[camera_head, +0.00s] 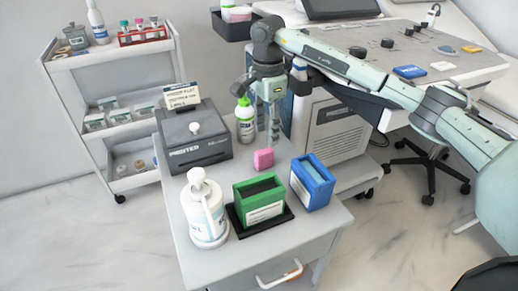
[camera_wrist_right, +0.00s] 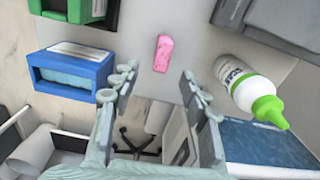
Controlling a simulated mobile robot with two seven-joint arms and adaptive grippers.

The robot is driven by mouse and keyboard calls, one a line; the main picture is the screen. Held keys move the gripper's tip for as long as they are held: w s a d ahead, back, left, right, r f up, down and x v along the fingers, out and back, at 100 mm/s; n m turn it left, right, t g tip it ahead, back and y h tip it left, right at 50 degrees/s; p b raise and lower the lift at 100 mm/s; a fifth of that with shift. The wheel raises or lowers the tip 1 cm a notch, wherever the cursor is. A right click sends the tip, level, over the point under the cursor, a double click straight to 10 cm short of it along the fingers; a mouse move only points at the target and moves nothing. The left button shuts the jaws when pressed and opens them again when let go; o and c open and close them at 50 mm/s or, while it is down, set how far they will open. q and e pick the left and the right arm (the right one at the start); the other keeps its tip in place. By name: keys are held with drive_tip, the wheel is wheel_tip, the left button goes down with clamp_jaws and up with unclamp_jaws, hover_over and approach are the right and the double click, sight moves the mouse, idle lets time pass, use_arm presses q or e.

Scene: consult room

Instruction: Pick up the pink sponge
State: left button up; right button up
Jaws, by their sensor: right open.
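The pink sponge (camera_head: 263,159) lies on the grey cabinet top, between the blue box and the green-capped bottle. In the right wrist view the sponge (camera_wrist_right: 163,53) is beyond my fingertips, roughly centred between them. My right gripper (camera_head: 274,140) is above the cabinet top, just behind and above the sponge, pointing down. Its fingers (camera_wrist_right: 154,88) are spread apart in the right wrist view with nothing between them. It appears not to touch the sponge. My left gripper does not show in either view.
A blue box (camera_head: 318,190), a green box (camera_head: 263,214) on a black tray, a white pump bottle (camera_head: 205,213), a green-capped bottle (camera_head: 245,122) and a dark printer (camera_head: 195,142) share the cabinet top (camera_head: 245,262). An ultrasound-like console (camera_head: 460,65) stands right. A shelf cart (camera_head: 95,70) stands left.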

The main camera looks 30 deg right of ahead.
sight(264, 151)
wheel_tip(264, 151, down, 7)
drive_tip(key=shift+w+a+f, duration=0.15)
drive_tip(key=shift+f, duration=0.05)
drive_tip(key=shift+c, duration=0.3)
clamp_jaws()
